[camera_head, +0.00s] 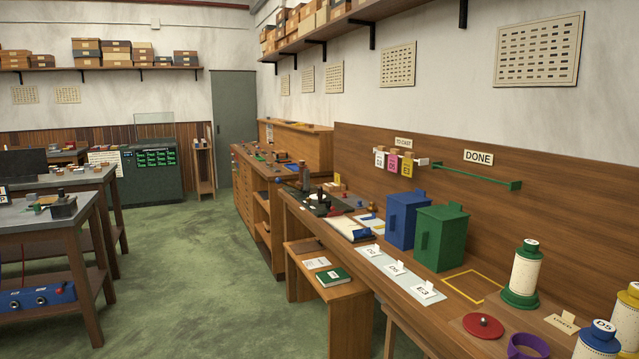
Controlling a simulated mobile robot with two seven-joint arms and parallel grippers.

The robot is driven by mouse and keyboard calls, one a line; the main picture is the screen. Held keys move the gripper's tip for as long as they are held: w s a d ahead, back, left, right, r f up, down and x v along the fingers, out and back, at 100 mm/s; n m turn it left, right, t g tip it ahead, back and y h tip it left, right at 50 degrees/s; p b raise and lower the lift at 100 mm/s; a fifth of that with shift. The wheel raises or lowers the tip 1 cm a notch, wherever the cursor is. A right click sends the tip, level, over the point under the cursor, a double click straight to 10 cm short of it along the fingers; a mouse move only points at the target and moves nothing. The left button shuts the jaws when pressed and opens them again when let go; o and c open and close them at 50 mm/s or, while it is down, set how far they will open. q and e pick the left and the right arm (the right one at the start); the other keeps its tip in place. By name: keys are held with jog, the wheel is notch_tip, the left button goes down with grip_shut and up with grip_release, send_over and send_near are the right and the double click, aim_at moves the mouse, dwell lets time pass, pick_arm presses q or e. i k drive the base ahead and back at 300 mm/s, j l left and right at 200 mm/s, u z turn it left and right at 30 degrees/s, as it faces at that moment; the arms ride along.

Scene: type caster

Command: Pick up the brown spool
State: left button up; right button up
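I can make out no clearly brown spool in the head view. A green spool (524,272) with a cream wound body stands upright on the wooden bench at the right. A blue spool (598,341) marked D5 stands at the lower right corner, partly cut off by the frame. A yellow spool (627,318) stands behind it, cut off by the right edge. Neither of my grippers is in view.
A red disc (483,325) and a purple ring (528,345) lie near the bench's front. A green box (440,237) and a blue box (407,218) stand further back. A stool (325,296) stands before the bench. Green floor (200,280) is open at centre-left.

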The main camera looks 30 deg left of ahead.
aim_at(300, 184)
jog(key=i+j+u, duration=1.2)
jog(key=i, duration=0.15)
jog(key=i+u, duration=0.35)
jog(key=i, duration=0.95)
jog(key=i+j, duration=0.15)
jog(key=i, duration=0.7)
jog(key=i+z, duration=0.4)
jog(key=i+j+z, duration=0.2)
jog(key=z, duration=0.15)
jog(key=i+j+z, duration=0.6)
jog(key=z, duration=0.15)
jog(key=i+j+z, duration=0.2)
jog(key=j+z, duration=0.2)
jog(key=i+j+z, duration=0.15)
jog(key=j+z, duration=0.55)
jog(key=i+j+z, duration=0.1)
jog(key=j+z, duration=0.5)
jog(key=j, duration=0.3)
jog(key=k+j+z, duration=0.2)
jog(key=j, duration=0.3)
jog(key=i, duration=0.1)
